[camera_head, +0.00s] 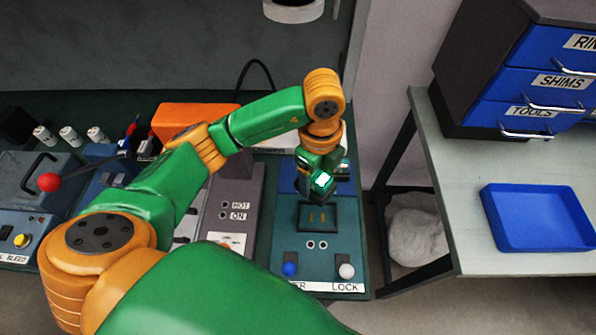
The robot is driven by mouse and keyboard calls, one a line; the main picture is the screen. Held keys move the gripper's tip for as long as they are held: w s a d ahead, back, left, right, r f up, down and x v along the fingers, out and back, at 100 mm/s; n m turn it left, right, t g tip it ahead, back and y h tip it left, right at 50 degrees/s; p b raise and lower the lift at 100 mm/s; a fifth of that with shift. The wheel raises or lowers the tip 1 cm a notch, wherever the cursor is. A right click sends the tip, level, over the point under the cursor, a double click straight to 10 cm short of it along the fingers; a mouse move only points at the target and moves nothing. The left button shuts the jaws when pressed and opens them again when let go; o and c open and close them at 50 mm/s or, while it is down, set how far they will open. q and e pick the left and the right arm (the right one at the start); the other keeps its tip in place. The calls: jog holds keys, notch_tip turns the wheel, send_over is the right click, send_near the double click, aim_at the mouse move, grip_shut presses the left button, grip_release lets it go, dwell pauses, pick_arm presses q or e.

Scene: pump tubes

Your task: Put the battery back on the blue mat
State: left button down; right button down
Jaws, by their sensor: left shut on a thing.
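My left gripper (318,192) points down over the teal panel marked LOCK (325,264), just behind a square dark socket (317,217) with small gold contacts. The gripper is shut on a dark thing, which I take to be the battery; the fingers hide most of it. I cannot tell whether it touches the panel. A blue patch (287,176), possibly the blue mat, shows beside the gripper on the panel's far part and is partly hidden. My right gripper is not in view.
A blue knob (289,269) and a white knob (346,271) stand at the panel's front. A grey unit (238,200) marked HOT and ON is to the left. On the right, a separate table (455,205) holds a blue tray (538,243) and blue drawers (540,88), across a gap.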

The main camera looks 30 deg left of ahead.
pick_arm(q)
jog(key=n, duration=0.3)
jog(key=f+n, duration=0.1)
jog(key=n, duration=0.2)
jog(key=shift+w+d+f+n, duration=0.1)
jog(key=shift+d+n, duration=0.05)
jog(key=shift+n, duration=0.55)
jog(key=w+a+f+b, duration=0.9)
jog(key=b, duration=0.3)
jog(key=shift+w+a+f+b, duration=0.3)
jog(key=shift+w+a+b, duration=0.05)
jog(key=shift+w, duration=0.05)
notch_tip(320, 180, down, 3)
jog(key=shift+a+r+p, duration=0.1)
jog(key=shift+r+p, duration=0.05)
jog(key=shift+p, duration=0.4)
jog(key=shift+w+f, duration=0.1)
jog(key=shift+f, duration=0.3)
jog(key=shift+f, duration=0.1)
